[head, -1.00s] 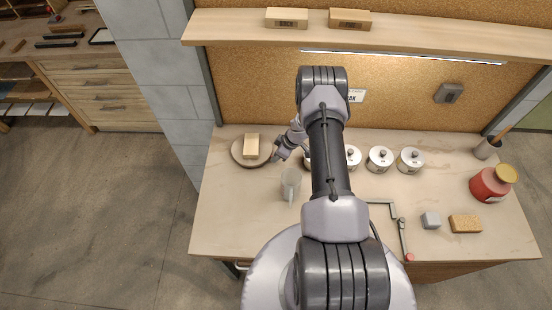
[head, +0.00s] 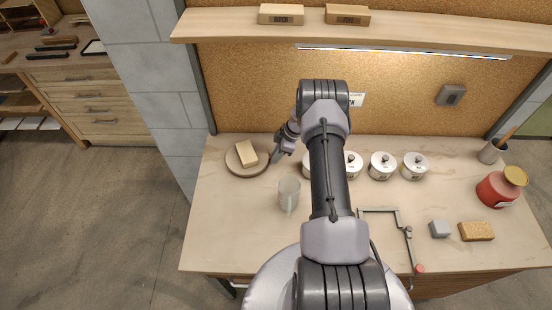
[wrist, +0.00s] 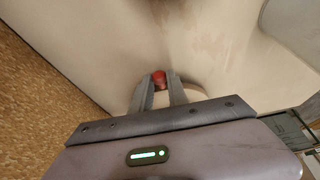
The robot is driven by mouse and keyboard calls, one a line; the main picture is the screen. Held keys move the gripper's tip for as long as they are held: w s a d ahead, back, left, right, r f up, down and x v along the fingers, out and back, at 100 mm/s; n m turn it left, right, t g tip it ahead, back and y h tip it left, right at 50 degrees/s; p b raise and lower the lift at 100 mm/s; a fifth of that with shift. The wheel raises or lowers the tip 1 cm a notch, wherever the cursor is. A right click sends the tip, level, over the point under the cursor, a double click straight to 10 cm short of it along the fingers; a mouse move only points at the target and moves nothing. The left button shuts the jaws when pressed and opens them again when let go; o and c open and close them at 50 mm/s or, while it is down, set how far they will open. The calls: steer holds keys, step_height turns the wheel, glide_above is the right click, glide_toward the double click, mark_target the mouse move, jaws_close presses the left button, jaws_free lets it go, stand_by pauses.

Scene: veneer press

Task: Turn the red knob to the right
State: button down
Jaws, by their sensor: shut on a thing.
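In the wrist view a small red knob (wrist: 159,79) sits between the two fingertips of my gripper (wrist: 160,85), which is shut on it. A pale rounded surface shows just behind the right finger. In the head view my gripper (head: 275,158) is low over the bench, at the right edge of a round board (head: 233,167). A pale block (head: 247,152) lies on this board, askew. The red knob is not visible in the head view; my gripper hides that spot.
A grey mug (head: 289,194) stands close in front of my gripper. Several white lidded canisters (head: 383,167) stand to the right, partly behind my arm.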

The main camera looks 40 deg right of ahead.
stand_by(0.5)
steer(key=c, duration=1.3)
jaws_free()
steer(key=shift+r, duration=0.1)
steer(key=p+v, duration=0.1)
steer(key=v, duration=1.6)
steer(key=shift+d+r+p, duration=0.1)
steer(key=shift+r+p, duration=0.05)
steer(key=shift+p, duration=0.15)
